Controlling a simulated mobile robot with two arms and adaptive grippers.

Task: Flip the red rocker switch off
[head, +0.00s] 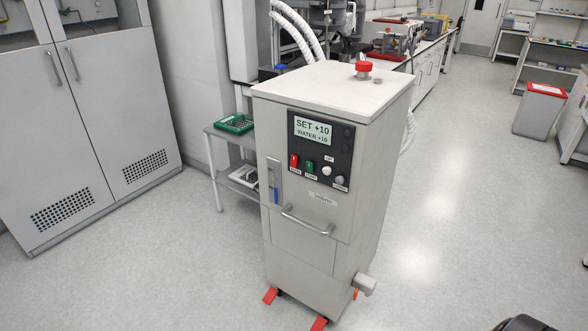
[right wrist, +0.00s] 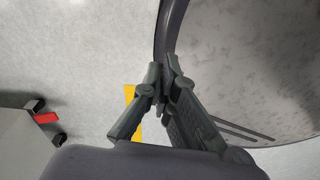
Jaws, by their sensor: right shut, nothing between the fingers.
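The red rocker switch (head: 294,161) is on the dark control panel (head: 328,134) at the front of the white cabinet unit (head: 305,245), in the head view. A green switch (head: 310,167) sits just right of it. The display (head: 314,131) above reads "SET +10" and "WATER +10". Whether the red rocker is on or off is too small to tell. My right gripper (right wrist: 163,68) shows in the right wrist view, shut and empty, above the floor and away from the panel. My left gripper is not in view.
A red knob (head: 363,68) stands on the unit's top. A handle (head: 307,222) sticks out below the panel, and red-pedalled casters (head: 270,296) are at its base. A side table with a green tray (head: 234,124) stands left.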

